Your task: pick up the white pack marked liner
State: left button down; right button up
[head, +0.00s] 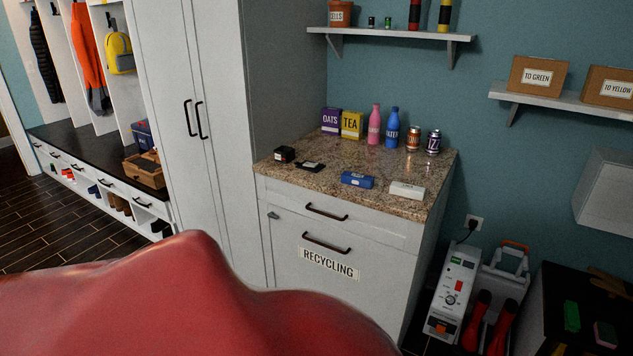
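A small white pack (407,190) lies flat on the speckled stone counter (330,158), near its front right edge. Its marking is too small to read. A blue pack (357,180) lies to its left, apart from it. Neither of my grippers shows in the head view.
Behind the white pack stand two cans (433,142), a blue bottle (392,128), a pink bottle (374,125) and the TEA (352,125) and OATS (331,121) boxes. Small dark items (284,154) lie at left. A close red rounded shape, unclear what, blocks the lower left.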

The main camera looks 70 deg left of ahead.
aim_at(398, 189)
jog(key=u, duration=1.8)
jog(key=i+l+z, duration=0.1)
jog(key=i+z, duration=0.2)
jog(key=i, duration=1.35)
